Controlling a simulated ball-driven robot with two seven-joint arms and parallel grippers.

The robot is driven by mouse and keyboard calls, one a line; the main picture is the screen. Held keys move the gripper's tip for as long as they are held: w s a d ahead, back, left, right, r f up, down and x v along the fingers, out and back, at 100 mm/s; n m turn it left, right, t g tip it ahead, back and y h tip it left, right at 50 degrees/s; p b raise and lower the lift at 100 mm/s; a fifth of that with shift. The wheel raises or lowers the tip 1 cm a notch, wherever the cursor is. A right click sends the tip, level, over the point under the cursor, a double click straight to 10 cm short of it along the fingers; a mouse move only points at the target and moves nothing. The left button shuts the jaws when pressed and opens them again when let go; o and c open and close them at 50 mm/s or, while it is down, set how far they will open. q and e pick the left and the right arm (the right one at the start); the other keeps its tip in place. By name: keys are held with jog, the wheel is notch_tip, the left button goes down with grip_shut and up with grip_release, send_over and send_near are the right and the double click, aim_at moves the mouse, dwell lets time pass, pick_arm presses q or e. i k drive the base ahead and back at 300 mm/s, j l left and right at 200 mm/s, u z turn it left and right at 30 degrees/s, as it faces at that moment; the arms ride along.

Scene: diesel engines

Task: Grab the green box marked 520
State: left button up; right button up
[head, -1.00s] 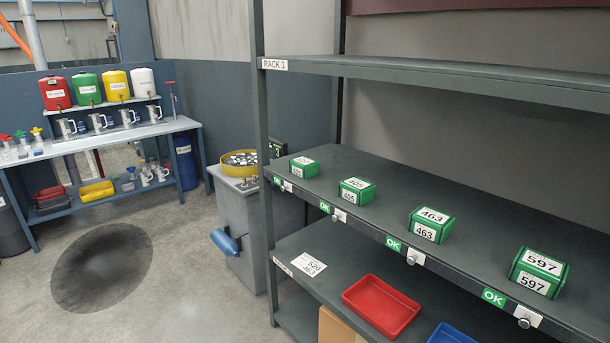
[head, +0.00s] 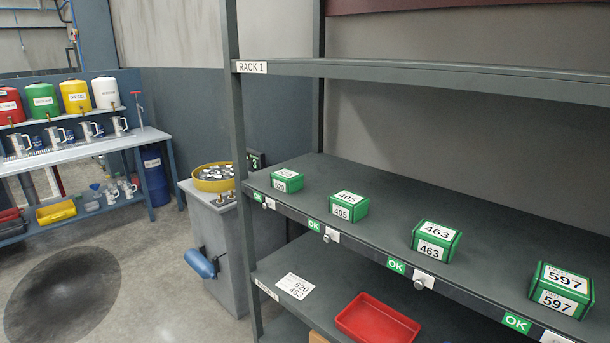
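The green box marked 520 (head: 287,181) stands at the left end of the rack's middle shelf, near the front edge. To its right on the same shelf stand the green boxes marked 405 (head: 348,206), 463 (head: 435,241) and 597 (head: 560,290). All have white labels on top and front. Neither of my grippers shows in the head view.
The middle shelf (head: 385,194) is otherwise bare, with green OK tags on its edge. A lower shelf holds a card reading 520 and 463 (head: 295,286) and a red tray (head: 377,322). A grey cabinet (head: 217,245) with a yellow bowl (head: 213,178) stands left of the rack.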

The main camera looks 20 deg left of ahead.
aim_at(287, 180)
jog(key=i+j+z, duration=0.2)
jog(key=j, duration=0.15)
jog(key=i+j+z, duration=0.2)
jog(key=j, duration=0.2)
jog(key=i+j+z, duration=0.2)
jog(key=j, duration=0.2)
jog(key=k, duration=0.1)
